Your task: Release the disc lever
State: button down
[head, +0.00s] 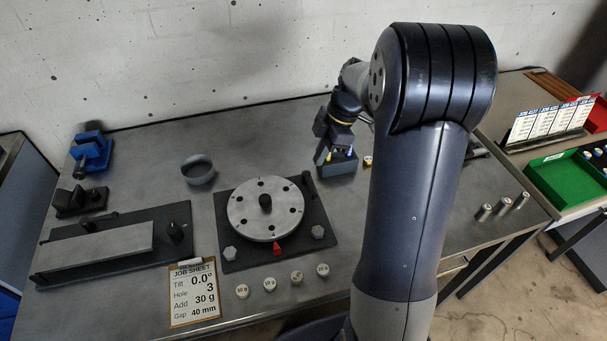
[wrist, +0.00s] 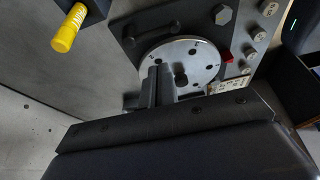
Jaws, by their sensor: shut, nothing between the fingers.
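The round grey disc (head: 262,212) with a ring of holes and a black centre knob (head: 265,203) sits on a dark base plate (head: 228,262). A black upright piece (head: 309,185), possibly the disc lever, stands at the plate's back right corner, beside the disc. A red pointer (head: 278,249) is at the disc's front edge. My gripper (wrist: 156,80) is shut and empty; in the wrist view its fingers overlap part of the disc (wrist: 203,52). In the head view my gripper's tips are hard to make out near the tool block, and I cannot tell whether they touch the lever.
A dark block (head: 338,166) holds a yellow tool (wrist: 68,28) close to my gripper. Several weights (head: 297,277) lie in front of the plate. A job sheet (head: 194,292), a grey ring (head: 198,170) and a levelling fixture (head: 100,252) are to the left. Bare table lies behind the disc.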

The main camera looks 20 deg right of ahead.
aim_at(310, 188)
jog(key=p+x, duration=0.1)
jog(key=x, duration=0.9)
dwell(0.6)
